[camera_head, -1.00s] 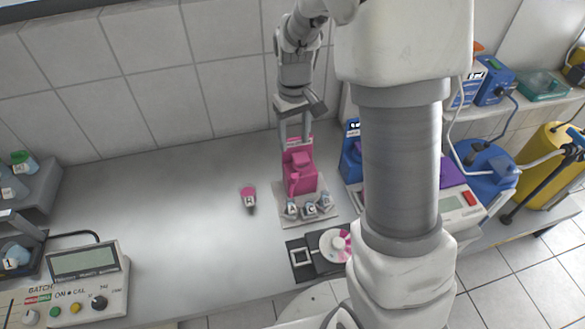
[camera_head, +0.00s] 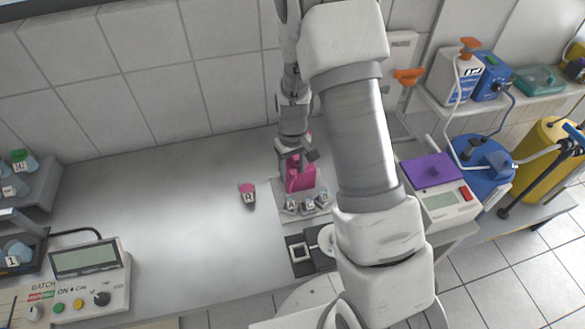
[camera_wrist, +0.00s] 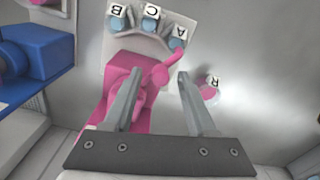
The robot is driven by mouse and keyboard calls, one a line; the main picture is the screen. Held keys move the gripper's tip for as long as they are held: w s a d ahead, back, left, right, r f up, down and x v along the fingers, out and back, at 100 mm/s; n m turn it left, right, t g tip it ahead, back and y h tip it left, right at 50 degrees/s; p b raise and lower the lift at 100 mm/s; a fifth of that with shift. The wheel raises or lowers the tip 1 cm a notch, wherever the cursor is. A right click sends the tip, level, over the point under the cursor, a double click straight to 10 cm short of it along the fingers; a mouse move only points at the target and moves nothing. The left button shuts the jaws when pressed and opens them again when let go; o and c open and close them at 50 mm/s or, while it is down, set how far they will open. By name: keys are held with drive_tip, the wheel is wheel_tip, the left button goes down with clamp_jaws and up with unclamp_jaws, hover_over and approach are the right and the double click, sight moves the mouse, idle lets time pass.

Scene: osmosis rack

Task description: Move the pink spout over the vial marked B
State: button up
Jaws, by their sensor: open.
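The pink dispenser (camera_wrist: 118,74) stands behind a row of three vials. Its pink spout (camera_wrist: 168,69) points at vial A (camera_wrist: 178,40), on the right of the row in the wrist view. Vial C (camera_wrist: 151,22) is in the middle and vial B (camera_wrist: 117,20) is at the far left. In the head view the row shows reversed, with vial A (camera_head: 291,204) at left and vial B (camera_head: 323,199) at right. My gripper (camera_wrist: 158,80) is open, with the spout showing between its fingertips. I cannot tell whether they touch it. In the head view my gripper (camera_head: 297,163) partly covers the dispenser.
A pink-capped vial marked R (camera_wrist: 210,91) stands apart on the bench. A scale with a purple top (camera_head: 430,169) is further right.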

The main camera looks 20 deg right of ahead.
clamp_jaws()
idle(1.4)
